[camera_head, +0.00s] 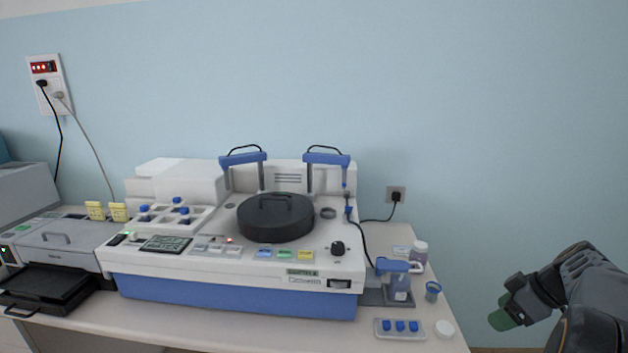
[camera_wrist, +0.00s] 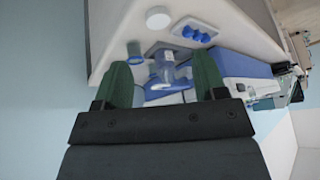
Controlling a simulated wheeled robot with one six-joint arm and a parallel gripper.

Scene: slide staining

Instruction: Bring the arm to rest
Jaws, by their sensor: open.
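My gripper (camera_head: 508,312) is at the lower right in the head view, off the right end of the bench and apart from everything on it. In the wrist view my gripper (camera_wrist: 165,86) shows two green fingers spread wide, with nothing held between them. The bench's right end, with a blue-topped bottle in a stand, appears beyond the fingers in that view. The far part of my arm is cut off by the right edge of the head view.
The white and blue staining machine (camera_head: 240,285) with a dark round lid (camera_head: 276,222) fills the bench's middle. At its right are a bottle stand (camera_head: 398,297), a blue cup (camera_head: 433,290), a tray with blue pieces (camera_head: 385,335) and a white lid (camera_head: 444,328). A grey device (camera_head: 62,245) stands left.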

